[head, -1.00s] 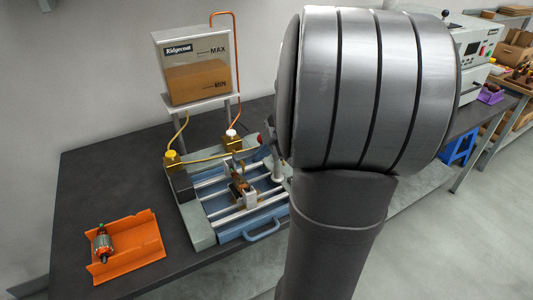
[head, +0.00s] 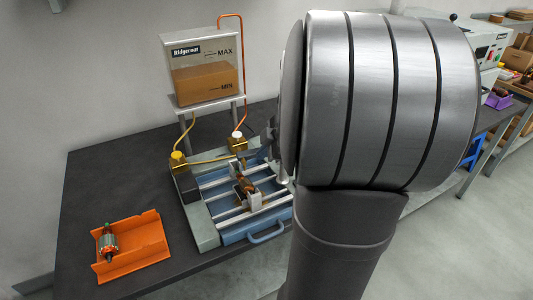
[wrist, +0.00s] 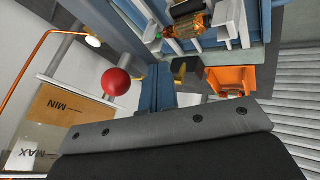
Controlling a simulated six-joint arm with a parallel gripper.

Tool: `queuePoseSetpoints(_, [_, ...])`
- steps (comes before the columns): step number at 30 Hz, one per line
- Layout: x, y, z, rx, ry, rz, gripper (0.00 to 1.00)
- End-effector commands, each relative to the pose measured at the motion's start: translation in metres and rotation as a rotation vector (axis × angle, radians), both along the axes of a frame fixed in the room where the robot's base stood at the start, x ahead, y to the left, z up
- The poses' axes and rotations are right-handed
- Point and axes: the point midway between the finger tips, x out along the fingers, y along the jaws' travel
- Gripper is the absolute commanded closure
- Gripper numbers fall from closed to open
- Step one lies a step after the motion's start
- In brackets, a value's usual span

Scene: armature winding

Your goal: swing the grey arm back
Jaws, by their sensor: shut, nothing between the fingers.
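A red ball knob (wrist: 116,82) shows in the wrist view, just past the edge of my gripper (wrist: 165,135). The grey arm itself cannot be clearly made out; I cannot tell whether the gripper touches it or the knob. In the head view my own large arm link covers the right side of the winding fixture (head: 232,234). A copper-wound armature (head: 243,187) lies across the fixture's rails and also shows in the wrist view (wrist: 190,22).
An orange tray (head: 148,232) holding another armature (head: 107,243) sits at the front left. The dark bench (head: 110,170) is clear at left.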

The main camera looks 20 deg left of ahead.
Motion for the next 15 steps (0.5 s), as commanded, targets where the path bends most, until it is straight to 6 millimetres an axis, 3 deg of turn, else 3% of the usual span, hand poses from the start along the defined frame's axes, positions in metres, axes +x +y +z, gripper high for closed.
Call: queuePoseSetpoints(15, [0.022, 0.028, 0.0, 0.0, -0.002, -0.414, 1.0])
